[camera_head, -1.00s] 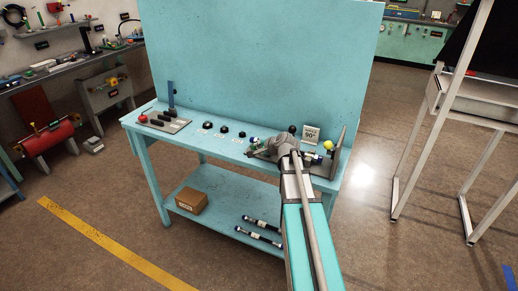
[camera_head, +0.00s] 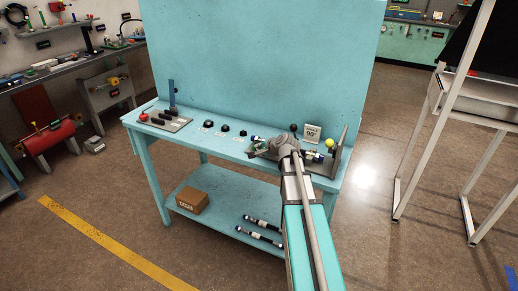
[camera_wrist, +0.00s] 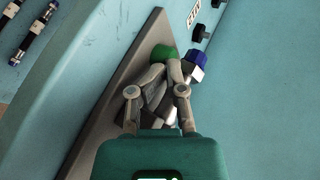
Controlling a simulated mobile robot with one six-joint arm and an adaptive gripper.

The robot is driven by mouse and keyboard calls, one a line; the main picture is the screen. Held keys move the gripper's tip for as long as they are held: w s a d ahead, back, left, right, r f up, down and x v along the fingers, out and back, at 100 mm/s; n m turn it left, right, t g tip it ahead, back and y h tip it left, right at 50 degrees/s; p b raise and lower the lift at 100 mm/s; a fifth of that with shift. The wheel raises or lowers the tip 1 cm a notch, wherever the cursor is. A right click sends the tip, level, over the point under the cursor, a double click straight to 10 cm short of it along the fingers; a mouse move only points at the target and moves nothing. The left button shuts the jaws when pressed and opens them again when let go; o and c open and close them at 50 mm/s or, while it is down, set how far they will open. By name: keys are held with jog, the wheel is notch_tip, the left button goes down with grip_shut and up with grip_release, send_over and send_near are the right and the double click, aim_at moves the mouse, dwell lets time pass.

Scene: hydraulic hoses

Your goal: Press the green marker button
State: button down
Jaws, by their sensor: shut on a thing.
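In the wrist view a round green part (camera_wrist: 163,54), which looks like the green marker button, shows just beyond my fingertips. My gripper (camera_wrist: 166,72) is shut, its fingers converging at this green part. The fingers cover its near side, so the exact contact is partly hidden. In the head view my gripper (camera_head: 262,150) is low over the right part of the blue bench (camera_head: 150,134), and the wrist hides most of the spot.
A grey plate (camera_wrist: 105,105) runs under the gripper. Black knobs (camera_head: 224,128), a lever panel with a red button (camera_head: 143,117), a "90°" sign (camera_head: 312,133) and a yellow ball (camera_head: 329,143) are on the bench. The tall back panel (camera_head: 260,60) stands behind. Hoses (camera_head: 262,222) lie on the lower shelf.

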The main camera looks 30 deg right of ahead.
jog(key=p+v, duration=0.6)
jog(key=v, duration=0.5)
jog(key=shift+s+r, duration=0.2)
jog(key=shift+r, duration=0.1)
jog(key=shift+p+v, duration=0.55)
jog(key=shift+v, duration=0.4)
jog(key=shift+d+f, duration=0.1)
jog(key=s+a+f+n+g+p, duration=0.1)
jog(key=s+a+n+g, duration=0.2)
jog(key=a, duration=0.5)
jog(key=s+a+f+n+g+h+p, duration=0.1)
jog(key=s+a+f+n+g, duration=0.1)
jog(key=s+a+n+g, duration=0.2)
jog(key=s+a+f+n+g+h+p, duration=0.1)
jog(key=s+a+n+g, duration=0.3)
jog(key=a, duration=0.9)
jog(key=shift+s+f+n+p, duration=0.15)
jog(key=shift+s+n+p, duration=0.65)
jog(key=shift+n, duration=1.6)
jog(key=shift+s+a+b, duration=0.1)
jog(key=shift+s+b, duration=0.1)
jog(key=shift+b, duration=0.1)
